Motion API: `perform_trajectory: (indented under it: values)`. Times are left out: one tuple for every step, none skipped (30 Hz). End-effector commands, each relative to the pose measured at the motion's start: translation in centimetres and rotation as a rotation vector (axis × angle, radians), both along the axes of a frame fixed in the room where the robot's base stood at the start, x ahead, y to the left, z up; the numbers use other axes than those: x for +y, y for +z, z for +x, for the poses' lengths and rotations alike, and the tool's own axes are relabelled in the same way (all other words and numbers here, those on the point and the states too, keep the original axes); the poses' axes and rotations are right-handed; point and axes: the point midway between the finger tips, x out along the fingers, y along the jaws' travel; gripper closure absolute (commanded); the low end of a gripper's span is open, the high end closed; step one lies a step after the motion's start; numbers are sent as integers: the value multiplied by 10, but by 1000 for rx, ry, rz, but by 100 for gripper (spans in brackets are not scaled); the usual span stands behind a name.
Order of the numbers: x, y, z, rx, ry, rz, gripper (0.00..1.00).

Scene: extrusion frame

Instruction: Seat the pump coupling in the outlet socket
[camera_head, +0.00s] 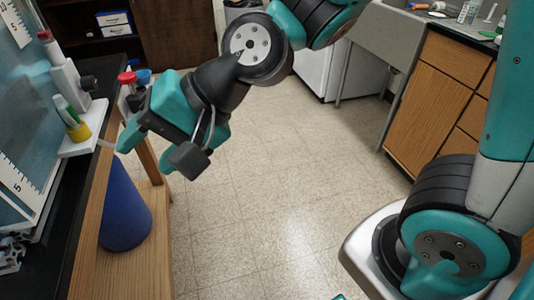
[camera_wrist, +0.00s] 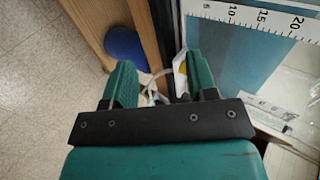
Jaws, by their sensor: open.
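My gripper (camera_head: 145,156) is at the bench edge on the left of the head view, pointing down and left. In the wrist view my gripper (camera_wrist: 160,72) has its two teal fingers apart. A thin white looped piece (camera_wrist: 155,92) shows between and below the fingertips, and I cannot tell whether it is held. A yellow-based piece with a green and white top (camera_head: 75,125) stands on a white bracket (camera_head: 92,138) left of the gripper. I cannot tell for certain which part is the pump coupling or the outlet socket. Part of the bracket area is hidden by the gripper.
A blue rounded body (camera_head: 125,215) stands below the gripper, beside the wooden bench frame (camera_head: 90,235). A red-capped item (camera_head: 127,78) is close behind the gripper. A ruler-marked panel (camera_head: 20,190) bounds the left. The tiled floor (camera_head: 270,200) is clear; wooden cabinets (camera_head: 445,100) stand right.

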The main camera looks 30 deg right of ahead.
Motion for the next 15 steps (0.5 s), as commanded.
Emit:
perform_trajectory:
  values:
    - [-19, 2, -15, -86, 114, -121, 48]
    - [-30, 0, -23, -128, 190, -195, 48]
    - [-45, -1, -35, -173, 289, -286, 48]
    - [-56, -2, -43, -200, 357, -344, 48]
    - [-67, -3, -50, -220, 420, -397, 48]
    - [-80, -3, -59, -240, 497, -456, 48]
    - [-88, -4, -66, -250, 547, -492, 48]
    - [-96, -3, -71, -258, 590, -522, 48]
    - [-104, -3, -77, -264, 641, -552, 48]
    - [-108, -3, -81, -268, 671, -569, 48]
    - [-112, -3, -84, -268, 695, -583, 48]
    - [-116, -3, -87, -269, 717, -595, 48]
    - [-118, -3, -88, -269, 728, -600, 48]
    - [-119, -3, -89, -268, 737, -604, 48]
    - [-119, -4, -89, -268, 742, -606, 48]
